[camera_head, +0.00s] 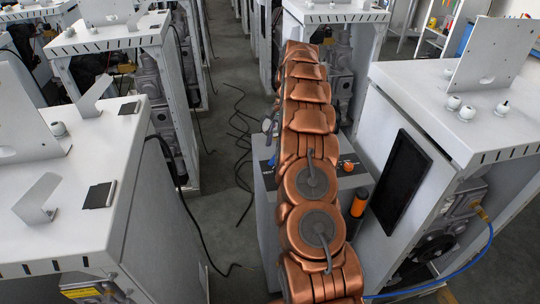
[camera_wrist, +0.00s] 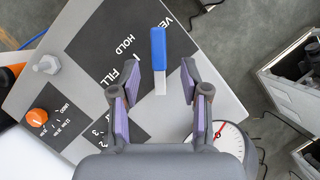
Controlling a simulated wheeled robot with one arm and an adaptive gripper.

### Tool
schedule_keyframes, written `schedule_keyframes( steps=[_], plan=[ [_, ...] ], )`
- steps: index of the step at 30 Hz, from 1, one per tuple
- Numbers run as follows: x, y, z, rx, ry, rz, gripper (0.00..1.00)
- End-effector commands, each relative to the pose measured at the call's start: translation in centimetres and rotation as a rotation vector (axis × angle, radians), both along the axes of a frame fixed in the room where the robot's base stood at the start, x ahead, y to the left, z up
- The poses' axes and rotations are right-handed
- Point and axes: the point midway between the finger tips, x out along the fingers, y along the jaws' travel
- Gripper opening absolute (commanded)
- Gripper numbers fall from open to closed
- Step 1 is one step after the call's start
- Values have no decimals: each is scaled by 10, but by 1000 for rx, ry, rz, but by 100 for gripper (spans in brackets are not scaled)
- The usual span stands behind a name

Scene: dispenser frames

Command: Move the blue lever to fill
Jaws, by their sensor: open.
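The blue lever (camera_wrist: 158,48) is in the upper middle of the wrist view, with a blue grip on a flat silver shank. It stands by a black label plate (camera_wrist: 95,50) lettered FILL, HOLD and a partly cut-off "VE". The blue grip lies between the HOLD and "VE" lettering. My gripper (camera_wrist: 160,68) is open, with one finger on each side of the lever and visible gaps to both. In the head view my copper arm covers much of the dispenser (camera_head: 265,215), and my gripper is hidden there.
A round gauge (camera_wrist: 231,142) is at lower right. White cabinets (camera_head: 440,95) stand close on both sides; the aisle floor (camera_head: 225,110) has loose black cables.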

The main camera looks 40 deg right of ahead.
Motion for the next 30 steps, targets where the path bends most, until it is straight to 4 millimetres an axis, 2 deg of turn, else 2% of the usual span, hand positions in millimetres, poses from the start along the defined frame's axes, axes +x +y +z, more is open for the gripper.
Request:
schedule_keyframes(
  steps=[15, 27, 30],
  plan=[
    [-6, 17, -34, 1, 1, 7, 46],
    [-6, 19, -39, -1, 0, 8, 46],
    [-6, 19, -39, -1, 0, 8, 36]
  ],
)
